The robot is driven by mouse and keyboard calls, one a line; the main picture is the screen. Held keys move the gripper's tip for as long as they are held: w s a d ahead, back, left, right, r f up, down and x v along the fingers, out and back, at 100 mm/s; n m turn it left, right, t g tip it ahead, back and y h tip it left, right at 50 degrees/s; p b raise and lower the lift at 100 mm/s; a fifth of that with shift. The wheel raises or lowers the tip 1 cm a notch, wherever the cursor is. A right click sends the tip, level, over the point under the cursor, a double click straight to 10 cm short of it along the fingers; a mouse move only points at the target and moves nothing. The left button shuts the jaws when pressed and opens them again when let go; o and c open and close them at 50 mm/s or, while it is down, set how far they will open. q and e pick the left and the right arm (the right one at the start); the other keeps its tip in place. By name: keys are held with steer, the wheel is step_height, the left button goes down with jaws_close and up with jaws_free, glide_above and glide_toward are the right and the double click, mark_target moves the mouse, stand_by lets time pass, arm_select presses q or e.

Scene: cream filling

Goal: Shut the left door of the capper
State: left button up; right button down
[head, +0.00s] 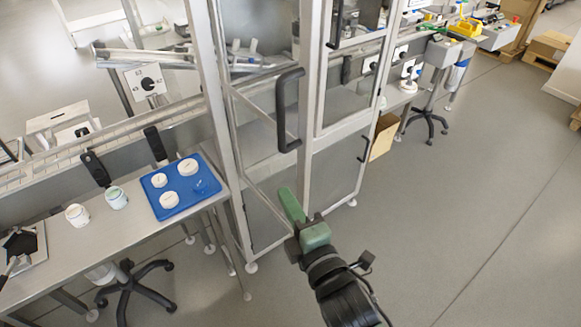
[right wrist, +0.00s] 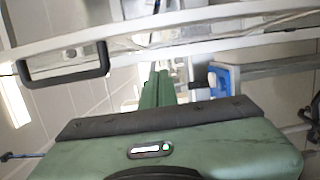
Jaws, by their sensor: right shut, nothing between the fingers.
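The capper is a tall metal-framed cabinet with clear panels, and its left door (head: 308,90) has a pale upright frame and a black D-shaped handle (head: 288,110). I cannot tell how far this door stands open. A black handle on a pale frame bar also shows at the left of the right wrist view (right wrist: 65,78). My right gripper (head: 289,203) is green, in front of the lower part of the door frame and below the handle. Its fingers are shut and empty, as the right wrist view (right wrist: 157,88) shows. Whether they touch the frame is unclear. My left gripper is out of view.
A blue tray (head: 206,206) with white round lids lies on the bench left of the capper, with jars (head: 117,198) beside it. A stool (head: 128,285) stands below. The floor to the right is open. A cardboard box (head: 383,137) sits behind the capper.

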mark_target(290, 168)
steer(key=w+p, duration=0.3)
steer(key=w, duration=0.5)
steer(key=shift+w+d, duration=0.1)
steer(key=shift+w, duration=0.25)
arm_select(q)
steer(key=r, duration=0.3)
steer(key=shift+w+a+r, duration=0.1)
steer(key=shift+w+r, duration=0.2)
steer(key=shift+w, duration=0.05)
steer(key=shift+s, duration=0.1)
arm_select(e)
steer(key=shift+w+d, duration=0.1)
